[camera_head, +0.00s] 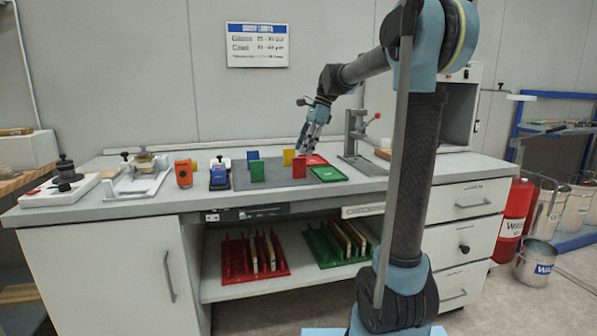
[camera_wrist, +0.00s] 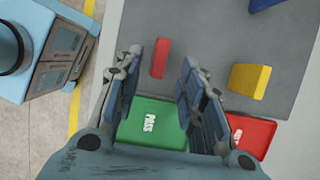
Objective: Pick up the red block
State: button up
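The red block (camera_head: 299,170) stands upright on the grey mat (camera_head: 276,179) on the bench, just left of the green tray (camera_head: 328,174). My gripper (camera_head: 303,150) points down close above the block in the head view. In the wrist view the two fingers (camera_wrist: 168,56) are spread apart, and the red block (camera_wrist: 160,58) shows in the gap between them, nearer the left finger. Nothing is held. Whether the fingertips reach down to the block's height cannot be told.
A red tray (camera_head: 316,160) lies behind the green tray, marked PASS in the wrist view (camera_wrist: 150,124). A lever press (camera_head: 357,135) stands to the right.

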send_over(299, 178)
jog(key=shift+w+f, duration=0.25)
jog(key=shift+f, duration=1.15)
jog(key=shift+w+f, duration=0.2)
jog(key=shift+f, duration=1.15)
grip_shut()
